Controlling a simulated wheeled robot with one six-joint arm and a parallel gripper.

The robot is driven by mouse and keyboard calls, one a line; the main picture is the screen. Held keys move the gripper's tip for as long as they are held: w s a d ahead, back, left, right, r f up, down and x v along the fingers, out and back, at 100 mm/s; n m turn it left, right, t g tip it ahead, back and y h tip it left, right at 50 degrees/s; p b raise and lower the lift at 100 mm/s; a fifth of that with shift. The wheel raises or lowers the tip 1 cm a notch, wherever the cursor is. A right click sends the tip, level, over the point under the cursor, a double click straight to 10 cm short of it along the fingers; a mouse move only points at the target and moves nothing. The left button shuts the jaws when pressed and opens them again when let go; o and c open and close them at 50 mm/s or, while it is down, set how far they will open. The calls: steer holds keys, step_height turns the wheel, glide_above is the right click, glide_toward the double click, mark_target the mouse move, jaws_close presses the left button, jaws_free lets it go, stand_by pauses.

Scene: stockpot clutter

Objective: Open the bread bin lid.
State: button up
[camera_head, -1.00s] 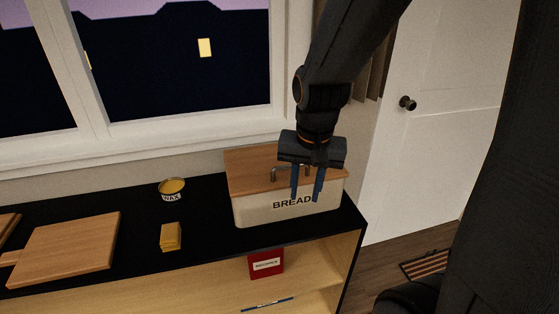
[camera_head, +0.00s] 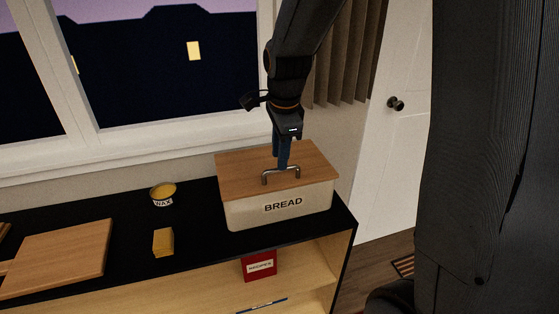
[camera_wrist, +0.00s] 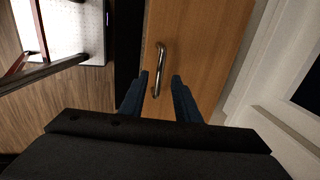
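The cream bread bin (camera_head: 280,207) marked BREAD stands at the right end of the black counter. Its wooden lid (camera_head: 235,172) lies flat on top, closed. A metal bar handle (camera_head: 281,173) is fixed to the lid. My gripper (camera_head: 283,164) is just above or behind the handle in the head view. In the wrist view, my gripper (camera_wrist: 160,88) is open, with a blue finger on each side of the handle's line. The handle (camera_wrist: 160,68) there lies between and beyond the fingertips. I cannot tell whether the fingers touch it.
A wax tin (camera_head: 163,195), a yellow block (camera_head: 163,242) and a wooden board (camera_head: 60,258) are on the black counter left of the bin. A red box (camera_head: 260,266) is on the shelf below. The window wall (camera_head: 190,160) rises behind.

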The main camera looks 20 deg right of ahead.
steer(key=shift+w+f, duration=0.15)
steer(key=shift+f, duration=0.7)
steer(key=shift+w+f, duration=0.1)
steer(key=shift+f, duration=0.7)
jaws_close()
